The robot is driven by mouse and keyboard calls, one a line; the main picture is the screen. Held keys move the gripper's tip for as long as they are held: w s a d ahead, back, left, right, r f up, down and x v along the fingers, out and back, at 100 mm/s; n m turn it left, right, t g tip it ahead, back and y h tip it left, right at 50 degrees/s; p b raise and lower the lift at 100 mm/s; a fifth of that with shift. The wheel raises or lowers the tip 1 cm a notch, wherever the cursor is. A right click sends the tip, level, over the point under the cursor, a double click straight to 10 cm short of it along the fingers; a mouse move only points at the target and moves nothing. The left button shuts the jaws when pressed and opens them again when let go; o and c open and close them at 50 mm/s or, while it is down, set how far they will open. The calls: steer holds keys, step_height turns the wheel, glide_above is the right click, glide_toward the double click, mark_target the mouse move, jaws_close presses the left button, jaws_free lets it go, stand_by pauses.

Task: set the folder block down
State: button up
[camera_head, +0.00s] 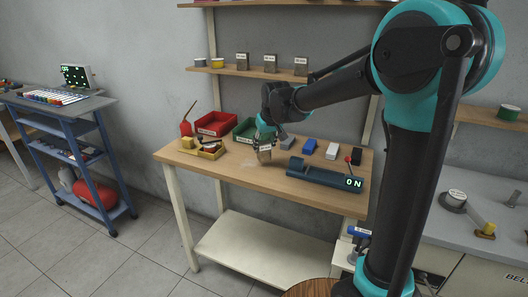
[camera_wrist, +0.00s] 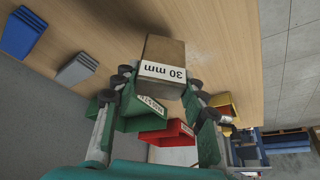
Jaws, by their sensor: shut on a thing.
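The folder block is a brown-grey block with a white "30 mm" label; it shows in the wrist view (camera_wrist: 165,50) and small in the head view (camera_head: 264,156). My gripper (camera_wrist: 160,88) is shut on it, with one finger on each side near the labelled end. In the head view my gripper (camera_head: 265,142) points down over the wooden workbench (camera_head: 225,172), with the block below it. A shadow lies on the bench near the block. I cannot tell whether the block's lower end touches the bench.
A green bin (camera_head: 245,130) and a red bin (camera_head: 216,123) stand behind the block.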

steer(key=shift+f, duration=1.35)
steer(key=shift+f, duration=0.1)
steer(key=o, duration=1.3)
steer(key=v, duration=1.2)
